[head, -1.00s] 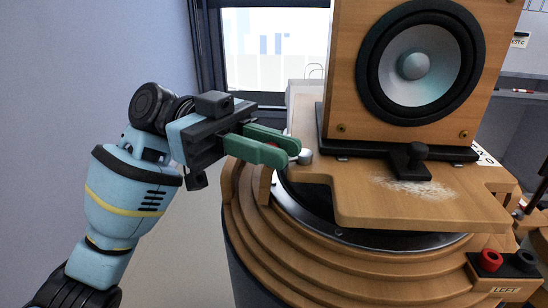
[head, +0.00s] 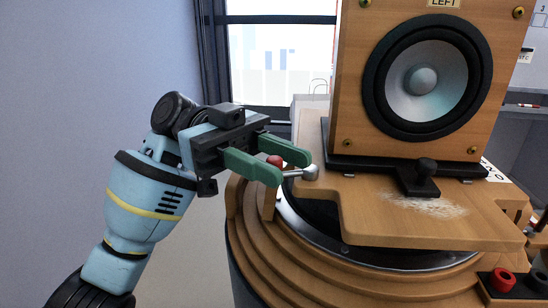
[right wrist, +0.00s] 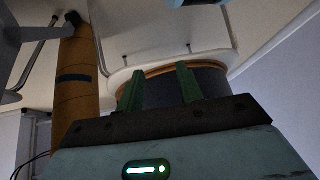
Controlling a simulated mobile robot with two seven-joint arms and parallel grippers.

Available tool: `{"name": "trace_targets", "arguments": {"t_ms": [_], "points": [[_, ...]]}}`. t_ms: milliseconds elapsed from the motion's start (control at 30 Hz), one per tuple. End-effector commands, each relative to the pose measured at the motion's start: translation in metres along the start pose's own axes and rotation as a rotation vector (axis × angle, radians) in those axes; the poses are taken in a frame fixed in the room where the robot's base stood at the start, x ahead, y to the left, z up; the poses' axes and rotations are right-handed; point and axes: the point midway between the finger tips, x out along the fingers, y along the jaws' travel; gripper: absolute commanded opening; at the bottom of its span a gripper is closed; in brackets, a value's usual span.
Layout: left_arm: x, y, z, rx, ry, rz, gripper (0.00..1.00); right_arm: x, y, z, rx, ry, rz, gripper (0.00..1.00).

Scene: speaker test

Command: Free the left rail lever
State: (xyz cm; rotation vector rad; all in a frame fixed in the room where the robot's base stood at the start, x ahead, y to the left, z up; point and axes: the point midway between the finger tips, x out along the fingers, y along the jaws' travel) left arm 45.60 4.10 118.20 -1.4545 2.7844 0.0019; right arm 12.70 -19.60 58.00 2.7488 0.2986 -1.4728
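The rail lever (head: 301,173) is a short silver arm with a round metal pivot and a red knob (head: 274,161), at the left edge of the wooden platform. My left gripper (head: 293,169) has green fingers spread apart, with the red knob showing in the gap between them. No firm contact with the lever is visible. In the right wrist view my right gripper (right wrist: 161,88) has its two green fingers apart with nothing between them.
Stepped wooden rings lie below. Red and black terminals (head: 502,281) sit at lower right. Space left of the rings is free.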

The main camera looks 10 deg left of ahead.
Motion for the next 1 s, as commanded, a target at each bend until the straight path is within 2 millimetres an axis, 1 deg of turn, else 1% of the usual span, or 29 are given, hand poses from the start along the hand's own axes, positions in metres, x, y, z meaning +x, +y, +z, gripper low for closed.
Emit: {"name": "trace_targets", "arguments": {"t_ms": [233,333,467,700,833,1000], "points": [[-0.001,0.0,0.0,0.0,0.001,-0.001,0.34,-0.002,-0.001,0.004,0.001,-0.009,-0.001,0.36],[-0.006,0.0,0.0,0.0,0.001,-0.003,0.34,-0.002,-0.001,0.007,0.002,-0.012,-0.001,0.36],[-0.023,-0.001,0.0,-0.001,0.002,-0.003,0.34,0.0,-0.001,0.01,0.002,-0.017,-0.001,0.36],[-0.06,-0.001,0.0,-0.001,0.002,-0.003,0.34,0.006,0.0,0.011,0.002,-0.015,-0.001,0.36],[-0.073,-0.001,0.0,-0.001,0.001,-0.001,0.34,0.009,0.001,0.006,0.001,-0.005,0.0,0.36],[-0.079,0.0,0.0,0.001,0.001,0.0,0.34,0.009,0.001,0.004,0.0,0.001,0.0,0.36]]}}
